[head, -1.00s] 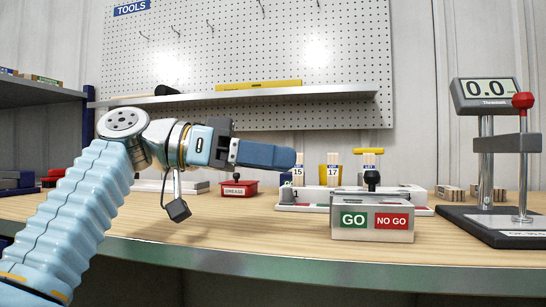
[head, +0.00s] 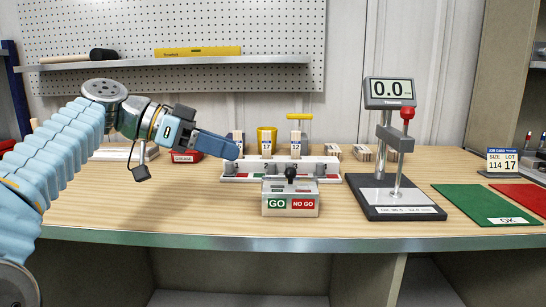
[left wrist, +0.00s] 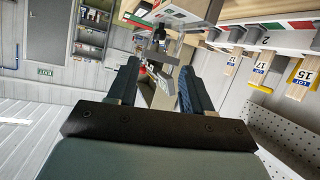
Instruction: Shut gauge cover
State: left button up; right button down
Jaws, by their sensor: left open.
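The gauge box (head: 290,203), pale grey with green GO and red NO GO labels, stands near the front edge of the bench. A black knob (head: 291,173) shows above its top. I cannot tell clearly how its cover stands. My left gripper (head: 236,150) is open and empty, above and to the left of the box, not touching it. In the left wrist view its fingers (left wrist: 158,68) are apart with nothing held between them. My right gripper is not in view.
A numbered rack (head: 330,178) with tagged wood pieces stands behind the box. A digital gauge stand (head: 376,206) is to its right. A green OK mat (head: 488,205) and a red mat lie further right. A red grease tin (head: 186,156) is behind my left arm.

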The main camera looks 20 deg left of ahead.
aim_at(287, 168)
pick_arm(q)
jog(key=x, duration=1.2)
jog(key=shift+p, duration=0.3)
grip_shut()
